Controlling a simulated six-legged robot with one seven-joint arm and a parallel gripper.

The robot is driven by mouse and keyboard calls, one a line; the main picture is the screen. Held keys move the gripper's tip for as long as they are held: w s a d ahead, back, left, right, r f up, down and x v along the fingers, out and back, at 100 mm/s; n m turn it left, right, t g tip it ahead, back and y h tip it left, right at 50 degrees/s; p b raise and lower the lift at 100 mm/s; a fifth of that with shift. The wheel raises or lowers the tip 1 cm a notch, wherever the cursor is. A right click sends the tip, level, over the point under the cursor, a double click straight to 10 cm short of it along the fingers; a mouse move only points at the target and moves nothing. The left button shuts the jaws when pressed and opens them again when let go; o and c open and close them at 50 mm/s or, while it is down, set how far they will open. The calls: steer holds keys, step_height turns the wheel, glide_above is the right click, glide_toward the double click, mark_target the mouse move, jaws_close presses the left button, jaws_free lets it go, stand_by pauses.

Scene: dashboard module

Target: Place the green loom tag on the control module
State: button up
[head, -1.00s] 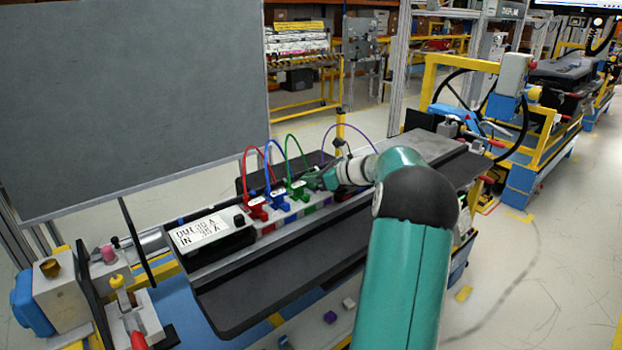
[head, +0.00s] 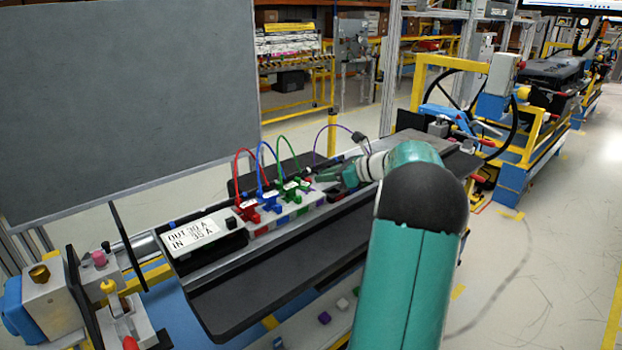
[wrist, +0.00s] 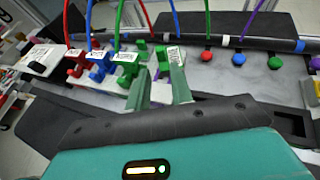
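A green connector with a white label (head: 293,187) stands on the light-grey module strip, at the right end of a red, blue and green row. It shows in the wrist view (wrist: 127,64), left of my fingers. My gripper (head: 334,177) is low over the strip, right of this connector. In the wrist view its fingers (wrist: 160,80) stand apart. A green piece with a white label (wrist: 172,55) shows just beyond the fingertips; I cannot tell whether it is touched.
Red (head: 248,210) and blue (head: 271,201) connectors stand left of the green one, with arching cables. A purple cable (head: 318,140) arches behind my gripper. A large grey panel (head: 125,100) stands at left. The dark front shelf (head: 270,285) is bare.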

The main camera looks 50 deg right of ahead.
steer(key=w+a+r+m+t+h, duration=0.2)
steer(key=w+a+r+m, duration=0.2)
steer(key=r, duration=0.2)
steer(key=w+a+r+m+t+h, duration=0.1)
steer(key=w+a+r+m+h, duration=0.15)
steer(key=a+r+m, duration=0.35)
steer(key=a+r+m+h, duration=0.5)
steer(key=a+m, duration=0.4)
steer(key=m, duration=0.1)
steer(key=s+a+f+m+g+y, duration=0.2)
steer(key=s+a+f+m+g, duration=0.1)
steer(key=s+a+f+m, duration=0.3)
steer(key=s+a+f+m+g+y, duration=0.2)
steer(key=s+a+f+m, duration=0.4)
steer(key=s+a, duration=0.5)
steer(key=s+a+f+m+g+y, duration=0.2)
steer(key=s+a+f+m+g, duration=0.3)
steer(key=a, duration=0.7)
steer(key=s+f+m, duration=0.1)
steer(key=s+m, duration=0.1)
steer(key=s, duration=0.1)
steer(key=shift+s+a, duration=0.15)
steer(key=shift+s, duration=0.05)
